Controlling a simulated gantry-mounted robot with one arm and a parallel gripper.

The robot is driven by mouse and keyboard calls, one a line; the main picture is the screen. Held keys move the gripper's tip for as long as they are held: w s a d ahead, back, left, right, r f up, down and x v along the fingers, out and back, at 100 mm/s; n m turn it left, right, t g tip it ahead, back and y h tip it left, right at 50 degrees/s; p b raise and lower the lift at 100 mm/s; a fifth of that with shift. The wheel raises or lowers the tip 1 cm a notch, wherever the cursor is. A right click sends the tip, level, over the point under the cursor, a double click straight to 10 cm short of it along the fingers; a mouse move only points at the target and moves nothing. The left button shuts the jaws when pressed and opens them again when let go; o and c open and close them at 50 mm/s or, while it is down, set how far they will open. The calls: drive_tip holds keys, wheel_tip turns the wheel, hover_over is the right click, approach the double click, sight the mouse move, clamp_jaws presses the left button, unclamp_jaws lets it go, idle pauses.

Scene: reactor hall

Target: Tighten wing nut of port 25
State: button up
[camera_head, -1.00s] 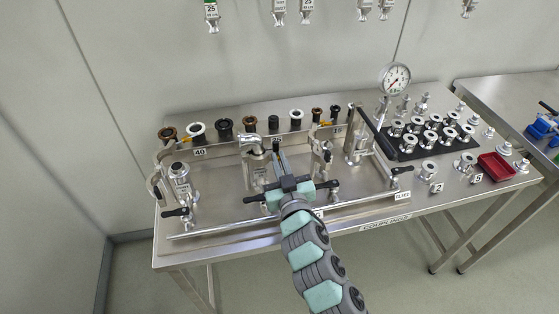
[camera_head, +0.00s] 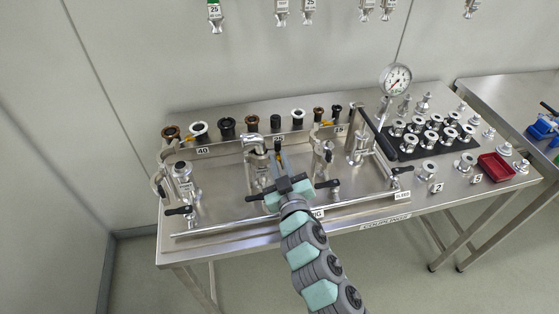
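The port marked 25 (camera_head: 278,139) is the middle one on the steel rig. Its upright metal fitting (camera_head: 262,175) carries a clamp (camera_head: 255,146) around its top. My gripper (camera_head: 278,150), teal and dark, reaches in from the front, its narrow fingers pointing to the back just right of that clamp. The fingers and the clamp's right side overlap in the picture, so I cannot tell whether they touch. The wing nut is too small to make out, and the finger gap is not clear.
The port at left (camera_head: 183,180) and the port at right (camera_head: 322,158) flank port 25. Black valve handles line the rig's front. A pressure gauge (camera_head: 396,79) stands at the right. Dark and white fittings line the back. A red tray (camera_head: 496,167) lies at far right.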

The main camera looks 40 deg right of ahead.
drive_tip(key=p+v, duration=0.1)
drive_tip(key=v, duration=0.9)
drive_tip(key=shift+s+a+p, duration=0.2)
drive_tip(key=shift+s+p, duration=0.15)
drive_tip(key=shift+p, duration=0.05)
